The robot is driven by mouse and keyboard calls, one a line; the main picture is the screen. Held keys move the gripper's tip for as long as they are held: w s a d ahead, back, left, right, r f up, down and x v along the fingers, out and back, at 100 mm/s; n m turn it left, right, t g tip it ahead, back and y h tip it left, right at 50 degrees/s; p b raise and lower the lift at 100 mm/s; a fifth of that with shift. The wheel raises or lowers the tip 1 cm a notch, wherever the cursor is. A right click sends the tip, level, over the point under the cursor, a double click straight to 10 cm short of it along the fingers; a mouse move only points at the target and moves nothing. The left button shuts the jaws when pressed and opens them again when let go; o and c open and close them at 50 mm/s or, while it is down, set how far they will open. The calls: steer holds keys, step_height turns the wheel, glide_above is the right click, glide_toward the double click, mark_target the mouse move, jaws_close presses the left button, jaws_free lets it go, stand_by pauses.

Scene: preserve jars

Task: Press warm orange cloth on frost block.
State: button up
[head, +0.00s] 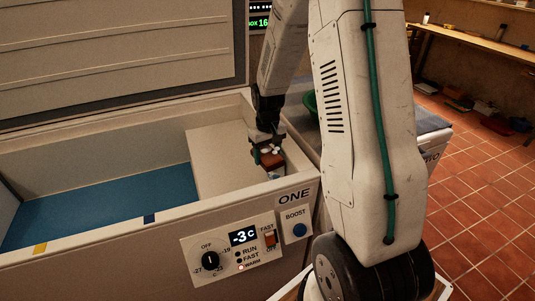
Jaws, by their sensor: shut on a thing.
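My gripper (267,150) reaches down inside the right end of the open chest freezer marked ONE (110,238). It is shut on the orange cloth (271,160), a small orange-brown bundle. Small white lumps (270,150), perhaps frost, show right by the cloth and the fingers. I cannot tell whether the cloth touches them. The cloth is close to the raised pale step (215,160) and the freezer's right wall. The gripper's far side is hidden.
The freezer lid (120,50) stands open at the back. The blue freezer floor (100,205) is clear. A second unit with a green round thing (310,102) stands behind my arm.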

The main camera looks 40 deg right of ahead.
step_height(320, 180, up, 12)
stand_by(1.1)
